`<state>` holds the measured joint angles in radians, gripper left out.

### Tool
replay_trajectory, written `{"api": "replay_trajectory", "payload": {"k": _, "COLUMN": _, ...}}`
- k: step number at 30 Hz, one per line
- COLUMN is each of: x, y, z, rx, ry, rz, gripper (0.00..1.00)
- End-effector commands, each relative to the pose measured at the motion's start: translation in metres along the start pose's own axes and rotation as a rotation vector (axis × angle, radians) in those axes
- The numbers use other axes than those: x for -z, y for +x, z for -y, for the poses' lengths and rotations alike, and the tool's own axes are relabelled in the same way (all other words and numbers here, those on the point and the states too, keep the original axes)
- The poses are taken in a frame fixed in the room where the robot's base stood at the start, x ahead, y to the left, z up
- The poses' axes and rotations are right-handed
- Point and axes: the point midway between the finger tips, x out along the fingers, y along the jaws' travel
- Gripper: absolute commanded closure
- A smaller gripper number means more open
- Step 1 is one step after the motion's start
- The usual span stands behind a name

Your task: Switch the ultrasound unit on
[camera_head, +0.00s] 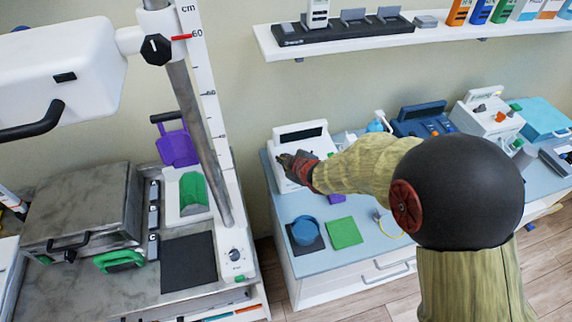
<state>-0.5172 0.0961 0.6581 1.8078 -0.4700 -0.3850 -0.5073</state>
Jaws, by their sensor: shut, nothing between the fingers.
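A white unit with a dark display strip (300,134) stands at the back left of the blue-topped cabinet. I take it for the ultrasound unit, but I can read no label on it. My gripper (284,160) is shut and empty, its dark fingertips at the unit's front panel. I cannot tell whether they touch it. The gripper and my arm hide much of the panel, so its switch and any lamp cannot be made out.
A blue device (423,119) and another white device (487,118) stand to the right on the cabinet (283,206). A blue round container (306,231) and a green pad (344,232) lie in front. A shelf (345,43) hangs above. A tilted post (198,130) stands left.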

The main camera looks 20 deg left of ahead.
Motion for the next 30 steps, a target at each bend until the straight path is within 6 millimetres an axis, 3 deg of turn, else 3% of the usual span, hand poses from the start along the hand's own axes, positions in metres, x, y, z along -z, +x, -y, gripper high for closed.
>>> {"api": "replay_trajectory", "payload": {"k": 30, "x": -0.0041, "y": 0.0054, "z": 0.004, "rx": 0.0, "ry": 0.0, "rz": 0.0, "gripper": 1.0}}
